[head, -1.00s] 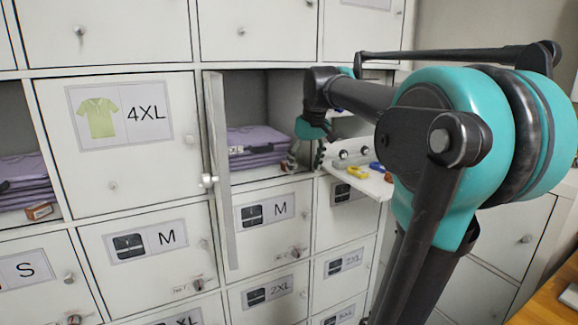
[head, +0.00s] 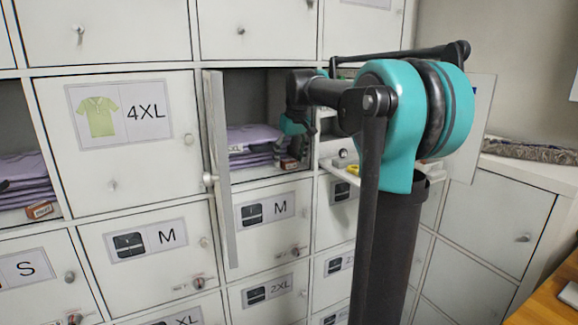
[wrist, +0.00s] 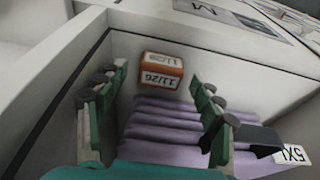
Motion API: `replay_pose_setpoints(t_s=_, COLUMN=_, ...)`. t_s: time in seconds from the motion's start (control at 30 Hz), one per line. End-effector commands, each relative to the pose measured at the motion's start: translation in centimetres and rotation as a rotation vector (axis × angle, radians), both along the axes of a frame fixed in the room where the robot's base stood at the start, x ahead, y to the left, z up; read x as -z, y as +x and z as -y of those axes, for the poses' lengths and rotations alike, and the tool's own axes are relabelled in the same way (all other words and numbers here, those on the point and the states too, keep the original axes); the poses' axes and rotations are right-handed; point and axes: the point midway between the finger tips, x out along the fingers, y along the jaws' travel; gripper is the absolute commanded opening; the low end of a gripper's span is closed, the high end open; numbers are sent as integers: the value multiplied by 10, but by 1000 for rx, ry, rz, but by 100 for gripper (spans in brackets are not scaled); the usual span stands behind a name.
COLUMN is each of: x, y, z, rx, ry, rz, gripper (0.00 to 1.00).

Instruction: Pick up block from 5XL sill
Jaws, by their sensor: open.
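The block (wrist: 161,70), orange-brown with white "11/26" labels, sits on the sill at the front of the open 5XL compartment. In the head view the block (head: 289,163) shows low at the compartment's right front. My gripper (wrist: 158,82) is open and empty, its green fingers on either side of the block in the wrist view, apart from it. In the head view my gripper (head: 296,146) is just above the block at the opening. Folded purple shirts (wrist: 165,125) lie behind the block. A 5XL tag (wrist: 292,153) hangs by the stack.
The open door (head: 217,165) stands out on the compartment's left side. To the right, a pulled-out white shelf (head: 340,170) carries small items, partly hidden by my arm. A second open compartment (head: 25,150) at far left holds purple shirts and a similar block (head: 40,210).

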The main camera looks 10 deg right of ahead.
Motion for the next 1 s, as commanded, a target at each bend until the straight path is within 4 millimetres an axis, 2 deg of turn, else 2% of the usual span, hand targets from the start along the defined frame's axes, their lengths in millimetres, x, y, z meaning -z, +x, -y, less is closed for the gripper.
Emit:
replay_pose_setpoints(t_s=0.2, x=1, y=0, z=0, rx=0, ry=0, rz=0, gripper=67)
replay_pose_setpoints(t_s=0.23, x=1, y=0, z=0, rx=0, ry=0, rz=0, gripper=65)
replay_pose_setpoints(t_s=0.57, x=1, y=0, z=0, rx=0, ry=0, rz=0, gripper=24)
replay_pose_setpoints(t_s=0.87, x=-1, y=0, z=0, rx=0, ry=0, rz=0, gripper=22)
replay_pose_setpoints(t_s=1.0, x=-8, y=0, z=0, rx=0, ry=0, rz=0, gripper=22)
